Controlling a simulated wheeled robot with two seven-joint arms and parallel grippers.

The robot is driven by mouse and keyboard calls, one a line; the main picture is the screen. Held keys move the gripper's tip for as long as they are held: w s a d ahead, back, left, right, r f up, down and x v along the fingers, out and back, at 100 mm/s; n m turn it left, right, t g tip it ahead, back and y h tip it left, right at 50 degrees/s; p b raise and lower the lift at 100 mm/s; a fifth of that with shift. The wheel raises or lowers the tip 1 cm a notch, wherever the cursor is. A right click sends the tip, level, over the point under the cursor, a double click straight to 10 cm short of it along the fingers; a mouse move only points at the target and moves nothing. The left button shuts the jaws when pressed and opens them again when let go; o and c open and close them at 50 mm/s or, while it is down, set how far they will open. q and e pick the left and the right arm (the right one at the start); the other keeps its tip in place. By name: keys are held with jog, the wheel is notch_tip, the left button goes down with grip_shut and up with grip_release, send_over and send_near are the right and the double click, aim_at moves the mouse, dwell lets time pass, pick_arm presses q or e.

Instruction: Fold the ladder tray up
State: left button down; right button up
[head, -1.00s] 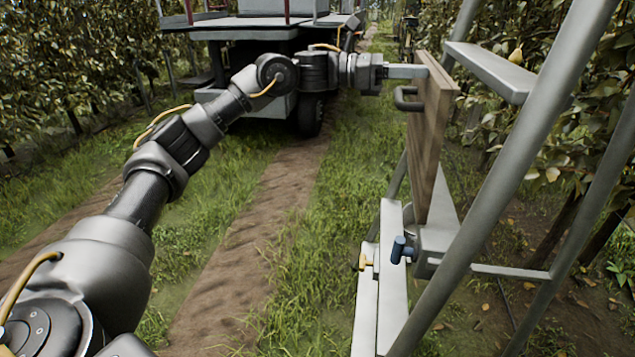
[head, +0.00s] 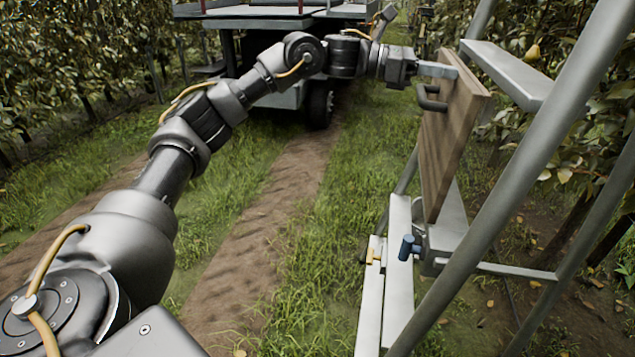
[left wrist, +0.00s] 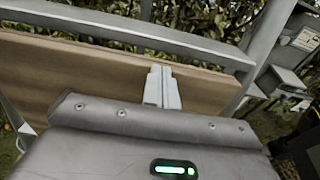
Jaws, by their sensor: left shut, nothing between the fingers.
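The wooden ladder tray (head: 453,140) stands nearly upright against the ladder (head: 530,160) in the head view, its lower edge by a grey bracket. A dark handle (head: 431,98) sits on its near face. My left gripper (head: 440,70) is shut and empty, with its fingers against or very close to the tray's upper part. In the left wrist view the shut fingers (left wrist: 161,88) lie in front of the wooden board (left wrist: 90,75). Whether they touch it I cannot tell. My right gripper is not in view.
A blue knob (head: 409,246) and a yellow knob (head: 374,257) sit low by the ladder's pale rails. A ladder step (head: 510,75) is right of the tray. A wheeled vehicle (head: 290,40) stands behind my arm. Grass and a dirt track lie open to the left.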

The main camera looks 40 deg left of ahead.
pick_arm(q)
jog(key=shift+a, duration=0.2)
jog(key=f+b+v, duration=0.1)
jog(key=v, duration=1.2)
jog(key=shift+s+a+r, duration=0.2)
jog(key=shift+a+r, duration=0.1)
jog(key=shift+r, duration=0.05)
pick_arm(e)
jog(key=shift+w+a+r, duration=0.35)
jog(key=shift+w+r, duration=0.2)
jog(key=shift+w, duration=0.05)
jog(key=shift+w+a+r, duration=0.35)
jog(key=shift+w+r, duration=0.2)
